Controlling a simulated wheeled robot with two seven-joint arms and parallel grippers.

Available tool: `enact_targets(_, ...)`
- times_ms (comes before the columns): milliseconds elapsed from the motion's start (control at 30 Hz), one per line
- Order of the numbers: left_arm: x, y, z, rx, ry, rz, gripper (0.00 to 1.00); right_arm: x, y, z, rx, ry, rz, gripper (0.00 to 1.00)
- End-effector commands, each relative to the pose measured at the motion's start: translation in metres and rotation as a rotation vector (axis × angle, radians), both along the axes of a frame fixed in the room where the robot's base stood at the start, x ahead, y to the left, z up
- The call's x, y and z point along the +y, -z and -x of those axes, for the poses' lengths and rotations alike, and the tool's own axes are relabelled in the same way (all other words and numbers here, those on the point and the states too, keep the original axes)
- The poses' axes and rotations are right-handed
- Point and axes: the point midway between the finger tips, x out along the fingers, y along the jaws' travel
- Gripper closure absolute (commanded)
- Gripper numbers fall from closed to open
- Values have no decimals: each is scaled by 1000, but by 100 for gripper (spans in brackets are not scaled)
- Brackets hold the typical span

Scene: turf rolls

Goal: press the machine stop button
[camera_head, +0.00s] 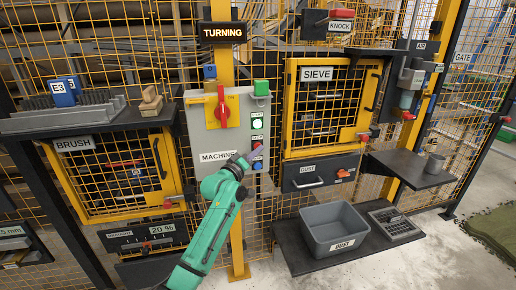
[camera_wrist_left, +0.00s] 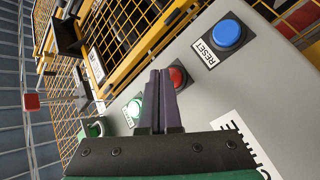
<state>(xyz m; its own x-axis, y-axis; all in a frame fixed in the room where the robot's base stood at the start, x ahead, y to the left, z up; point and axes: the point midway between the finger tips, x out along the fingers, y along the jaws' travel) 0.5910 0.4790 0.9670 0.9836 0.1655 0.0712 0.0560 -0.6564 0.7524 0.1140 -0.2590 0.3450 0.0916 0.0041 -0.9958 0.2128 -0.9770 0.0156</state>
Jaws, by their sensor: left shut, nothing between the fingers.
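The grey machine panel (camera_head: 205,140) carries a column of buttons on its right side. The red stop button (camera_head: 256,146) sits between the green start button (camera_head: 257,123) and the blue reset button (camera_head: 257,165). In the left wrist view the red button (camera_wrist_left: 178,76) is partly covered by my fingers, and its label is hidden. My left gripper (camera_head: 256,154) is shut and empty, with its fingertips in front of the panel by the red button. In the left wrist view its tips (camera_wrist_left: 160,72) overlap the button's edge; I cannot tell whether they touch. My right gripper is not in view.
A red rotary handle (camera_head: 222,107) is on the panel's upper part, left of the buttons. The blue reset button (camera_wrist_left: 228,33) is close to the fingers. Yellow mesh doors flank the panel. A grey dust bin (camera_head: 335,224) stands on the lower right shelf.

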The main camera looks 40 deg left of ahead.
Motion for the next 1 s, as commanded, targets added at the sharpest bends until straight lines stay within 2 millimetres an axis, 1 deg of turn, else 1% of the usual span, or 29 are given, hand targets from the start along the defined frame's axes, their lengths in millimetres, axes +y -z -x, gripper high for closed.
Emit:
enact_targets(667, 7, 0, -5, -1, 1, -1, 100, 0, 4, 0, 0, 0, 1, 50)
enact_targets(1000, 6, -1, -4, -1, 0, 0, 100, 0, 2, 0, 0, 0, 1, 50)
